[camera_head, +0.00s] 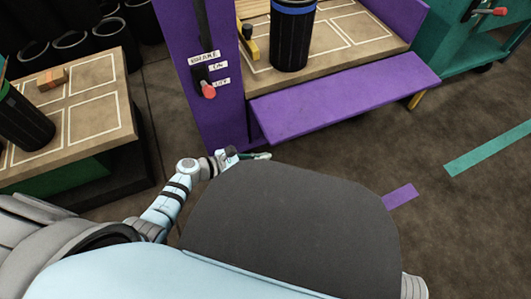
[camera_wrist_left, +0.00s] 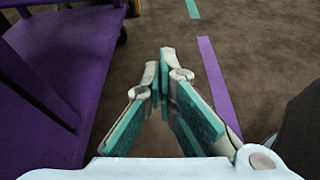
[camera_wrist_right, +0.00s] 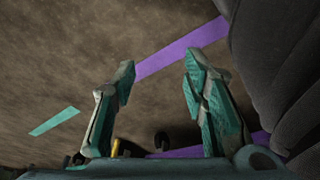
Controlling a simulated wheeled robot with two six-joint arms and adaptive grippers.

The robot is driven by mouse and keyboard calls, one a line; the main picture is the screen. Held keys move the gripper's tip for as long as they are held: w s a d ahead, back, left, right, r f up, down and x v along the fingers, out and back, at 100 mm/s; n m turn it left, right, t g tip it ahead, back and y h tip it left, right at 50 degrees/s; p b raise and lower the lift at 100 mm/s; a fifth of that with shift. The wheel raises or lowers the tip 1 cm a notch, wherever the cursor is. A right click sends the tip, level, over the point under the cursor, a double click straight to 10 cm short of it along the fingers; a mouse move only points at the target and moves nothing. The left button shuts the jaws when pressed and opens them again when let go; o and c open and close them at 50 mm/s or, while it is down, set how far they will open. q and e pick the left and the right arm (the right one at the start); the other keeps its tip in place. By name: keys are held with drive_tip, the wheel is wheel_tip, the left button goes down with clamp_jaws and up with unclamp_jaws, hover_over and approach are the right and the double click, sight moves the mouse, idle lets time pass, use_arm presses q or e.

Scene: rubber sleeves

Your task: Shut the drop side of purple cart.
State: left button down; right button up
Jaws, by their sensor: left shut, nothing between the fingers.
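The purple cart (camera_head: 200,125) stands ahead in the head view. Its drop side (camera_head: 345,98) is a purple panel that is folded down and juts out from the front of the deck. My left gripper (camera_head: 262,156) is low in front of the cart, below and left of the drop side's near corner, apart from it. Its fingers are closed together and empty in the left wrist view (camera_wrist_left: 165,65), with purple cart parts to the left. My right gripper (camera_wrist_right: 160,75) has its fingers spread, with floor behind and nothing between them; it is hidden in the head view.
A black bin with a blue band (camera_head: 292,35) stands on the cart deck. A lever with a red knob (camera_head: 208,90) is on the cart's left post. A wooden-topped cart (camera_head: 100,90) is at left, a teal cart (camera_head: 470,45) at right.

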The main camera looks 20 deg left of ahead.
use_arm(q)
drive_tip(key=r, duration=0.2)
drive_tip(key=d+r, duration=0.1)
drive_tip(key=shift+w+r, duration=0.25)
drive_tip(key=shift+w, duration=0.15)
use_arm(e)
drive_tip(key=shift+s+r, duration=0.2)
drive_tip(key=shift+r, duration=0.5)
use_arm(q)
drive_tip(key=shift+r, duration=0.1)
use_arm(e)
drive_tip(key=shift+w, duration=0.1)
